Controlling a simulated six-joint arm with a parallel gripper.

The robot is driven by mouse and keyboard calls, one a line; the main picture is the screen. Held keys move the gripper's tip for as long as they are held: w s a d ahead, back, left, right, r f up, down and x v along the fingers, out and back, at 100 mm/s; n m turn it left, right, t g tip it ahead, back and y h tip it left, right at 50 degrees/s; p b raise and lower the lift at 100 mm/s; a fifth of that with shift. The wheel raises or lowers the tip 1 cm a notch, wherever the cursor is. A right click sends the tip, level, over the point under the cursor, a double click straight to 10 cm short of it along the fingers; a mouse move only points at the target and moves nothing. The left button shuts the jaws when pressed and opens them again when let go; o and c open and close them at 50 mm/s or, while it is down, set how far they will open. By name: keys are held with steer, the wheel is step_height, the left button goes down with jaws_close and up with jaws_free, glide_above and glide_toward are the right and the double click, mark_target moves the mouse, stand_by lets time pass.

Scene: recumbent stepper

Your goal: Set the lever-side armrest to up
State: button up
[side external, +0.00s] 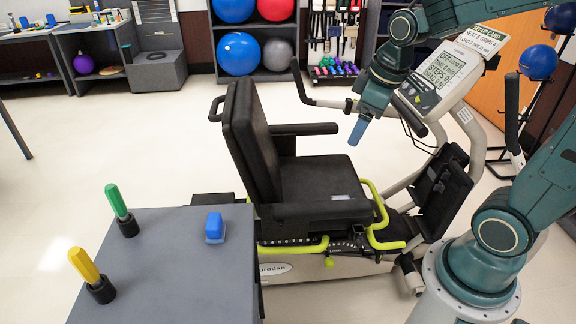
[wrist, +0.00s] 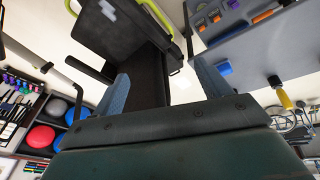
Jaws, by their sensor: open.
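The recumbent stepper's black seat (side external: 318,178) stands mid-picture with its backrest (side external: 250,135) upright. The far armrest (side external: 304,129) lies level, pointing forward from the backrest. A black pad (side external: 318,211) runs level along the near side and looks like the near armrest. A yellow-green lever (side external: 378,205) rises by the seat's near front corner; which armrest counts as lever-side is not certain. My gripper (side external: 358,132) hangs above and in front of the seat, apart from both armrests. In the wrist view, my gripper (wrist: 163,88) is open, its blue fingers spread with nothing between them.
A grey table (side external: 170,275) stands at the near left with a green handle (side external: 116,201), a yellow handle (side external: 84,266) and a blue block (side external: 214,228). The stepper's console (side external: 440,72) and handlebars are close to my arm.

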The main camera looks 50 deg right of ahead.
steer(key=w+d+f+n+g, duration=0.1)
steer(key=w+d+f+n, duration=0.1)
steer(key=w+d+f, duration=0.35)
steer(key=n+g, duration=0.3)
steer(key=n, duration=0.1)
glide_above(350, 203)
step_height(350, 203, down, 22)
steer(key=shift+r+y, duration=0.1)
steer(key=shift+y, duration=0.2)
steer(key=shift+f, duration=6.9)
steer(key=shift+r, duration=0.1)
steer(key=c, duration=1.4)
